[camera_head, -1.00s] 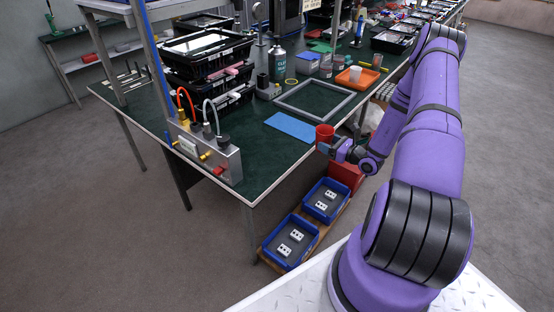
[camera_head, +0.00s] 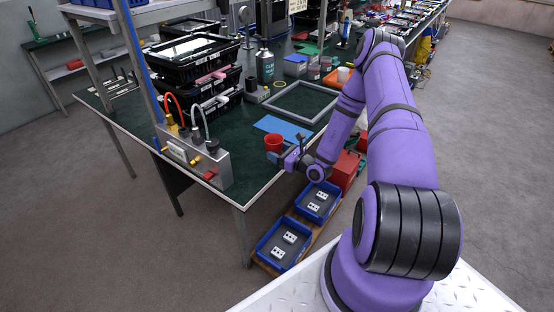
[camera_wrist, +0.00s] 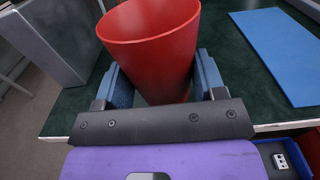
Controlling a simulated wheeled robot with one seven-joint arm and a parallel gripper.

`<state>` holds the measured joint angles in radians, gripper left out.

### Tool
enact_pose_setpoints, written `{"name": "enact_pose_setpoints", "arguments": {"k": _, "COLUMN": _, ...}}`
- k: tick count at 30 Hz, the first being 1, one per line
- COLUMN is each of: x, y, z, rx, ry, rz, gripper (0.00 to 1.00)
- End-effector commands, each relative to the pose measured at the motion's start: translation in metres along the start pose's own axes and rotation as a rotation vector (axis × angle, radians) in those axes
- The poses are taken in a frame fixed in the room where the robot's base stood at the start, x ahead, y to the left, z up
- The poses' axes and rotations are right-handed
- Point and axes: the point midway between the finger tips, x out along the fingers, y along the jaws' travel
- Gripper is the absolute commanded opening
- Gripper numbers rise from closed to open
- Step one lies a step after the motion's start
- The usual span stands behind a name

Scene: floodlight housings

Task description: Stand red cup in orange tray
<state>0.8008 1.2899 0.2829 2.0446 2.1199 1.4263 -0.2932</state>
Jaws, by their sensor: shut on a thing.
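The red cup (camera_head: 273,142) is upright between the fingers of my gripper (camera_head: 272,157), near the front edge of the green table. In the wrist view the red cup (camera_wrist: 158,50) fills the middle, with a blue-grey finger of my gripper (camera_wrist: 160,85) on each side. My gripper is shut on it. I cannot tell whether the cup's base touches the table. The orange tray (camera_head: 339,78) lies farther back on the table, partly hidden behind my arm. A white cup (camera_head: 344,74) is in or at the tray.
A blue sheet (camera_head: 283,127) and a grey frame (camera_head: 300,101) lie behind the cup. A metal box with cables (camera_head: 195,158) stands at the left table edge. Blue bins (camera_head: 283,243) and a red box (camera_head: 345,170) are below. Cans and small tubs stand near the tray.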

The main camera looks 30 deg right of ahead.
Motion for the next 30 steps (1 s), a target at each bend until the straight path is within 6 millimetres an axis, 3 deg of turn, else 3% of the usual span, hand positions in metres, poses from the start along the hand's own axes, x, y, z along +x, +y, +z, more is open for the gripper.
{"name": "enact_pose_setpoints", "arguments": {"k": 7, "x": 0.002, "y": 0.003, "z": -0.033, "rx": 0.002, "ry": 0.002, "rz": 0.001, "gripper": 0.38}}
{"name": "enact_pose_setpoints", "arguments": {"k": 20, "x": 0.002, "y": 0.003, "z": -0.039, "rx": 0.001, "ry": 0.000, "rz": 0.001, "gripper": 0.38}}
{"name": "enact_pose_setpoints", "arguments": {"k": 21, "x": 0.002, "y": 0.003, "z": -0.038, "rx": 0.001, "ry": 0.000, "rz": 0.001, "gripper": 0.73}}
{"name": "enact_pose_setpoints", "arguments": {"k": 23, "x": 0.002, "y": 0.003, "z": -0.038, "rx": 0.001, "ry": 0.000, "rz": 0.001, "gripper": 0.87}}
{"name": "enact_pose_setpoints", "arguments": {"k": 30, "x": 0.002, "y": 0.003, "z": -0.038, "rx": 0.001, "ry": 0.000, "rz": 0.001, "gripper": 0.90}}
